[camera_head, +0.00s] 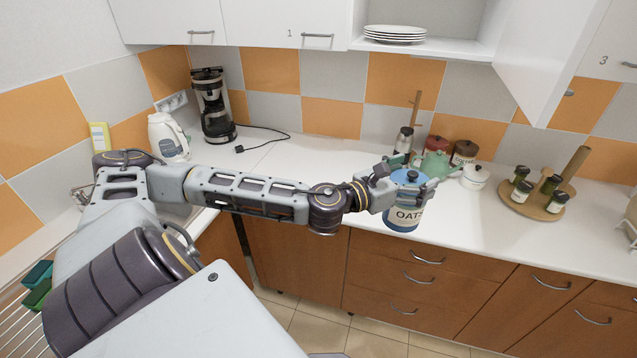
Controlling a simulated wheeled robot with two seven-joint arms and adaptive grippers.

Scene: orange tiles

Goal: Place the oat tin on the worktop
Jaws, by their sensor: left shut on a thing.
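The oat tin (404,216) is a blue cylinder with a pale label reading "OAT". My left gripper (408,186) is shut on it near its top. The tin looks upright and overlaps the front edge of the white worktop (310,160) in the picture. I cannot tell whether its base touches the worktop or hangs in front of it. My left arm reaches across from the left. My right gripper is not in view.
Behind the tin stand a green teapot (437,165), a red canister (436,145), a brown canister (464,152) and a white lidded pot (474,177). A round wooden rack (530,205) holds jars at right. An open cabinet door (548,60) hangs above.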

